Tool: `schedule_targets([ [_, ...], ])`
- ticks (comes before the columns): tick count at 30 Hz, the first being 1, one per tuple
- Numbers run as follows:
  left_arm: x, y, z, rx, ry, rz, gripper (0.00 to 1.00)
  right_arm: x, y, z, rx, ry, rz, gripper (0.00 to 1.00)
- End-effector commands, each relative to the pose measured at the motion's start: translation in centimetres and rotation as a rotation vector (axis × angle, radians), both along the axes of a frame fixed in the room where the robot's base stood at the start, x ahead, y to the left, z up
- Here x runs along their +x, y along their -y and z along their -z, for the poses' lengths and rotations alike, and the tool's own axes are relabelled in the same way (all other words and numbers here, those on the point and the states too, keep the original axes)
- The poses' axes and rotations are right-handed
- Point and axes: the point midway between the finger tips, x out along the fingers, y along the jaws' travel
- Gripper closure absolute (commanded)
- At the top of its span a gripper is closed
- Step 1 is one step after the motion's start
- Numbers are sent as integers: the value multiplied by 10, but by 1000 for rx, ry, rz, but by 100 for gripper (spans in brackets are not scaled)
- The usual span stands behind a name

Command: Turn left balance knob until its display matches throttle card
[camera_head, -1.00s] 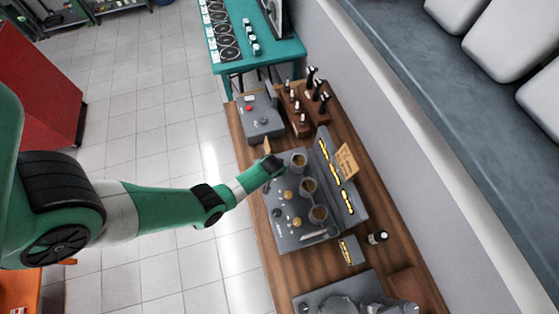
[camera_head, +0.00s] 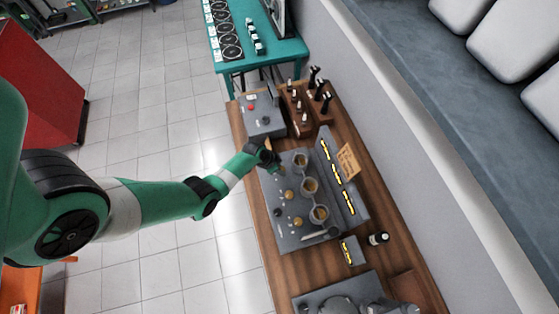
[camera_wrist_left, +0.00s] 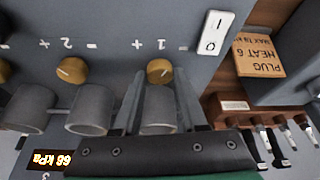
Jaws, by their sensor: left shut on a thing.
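The balance unit is a grey panel (camera_head: 285,235) with brass knobs and three cups. In the left wrist view, upside down, a brass knob (camera_wrist_left: 160,70) marked 1 sits between the fingers of my left gripper (camera_wrist_left: 160,90), which is shut on it. A second knob (camera_wrist_left: 71,70), marked 2, stands beside it. In the head view my left gripper (camera_head: 268,160) covers the first knob. A lit display (camera_wrist_left: 50,160) shows a kPa figure, perhaps 66. Yellow displays (camera_head: 336,175) line the upright back panel. A tan card (camera_head: 348,160), its text unreadable, stands behind them. My right gripper is not in view.
A grey box with a red button (camera_head: 262,115) and a wooden rack (camera_head: 303,110) stand beyond. A small dark bottle (camera_head: 378,238) stands at right.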

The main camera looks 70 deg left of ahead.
Motion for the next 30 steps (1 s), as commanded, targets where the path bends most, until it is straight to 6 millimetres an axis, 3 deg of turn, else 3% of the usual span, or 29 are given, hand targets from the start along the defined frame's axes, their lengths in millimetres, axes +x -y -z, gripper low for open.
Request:
schedule_targets([
  [21,0,-1,0,2,-2,88,100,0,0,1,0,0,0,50],
  [22,0,-1,0,2,-2,88,55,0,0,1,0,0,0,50],
  [26,0,-1,0,1,-2,87,31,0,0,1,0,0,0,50],
  [30,0,-1,0,1,-2,87,28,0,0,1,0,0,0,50],
])
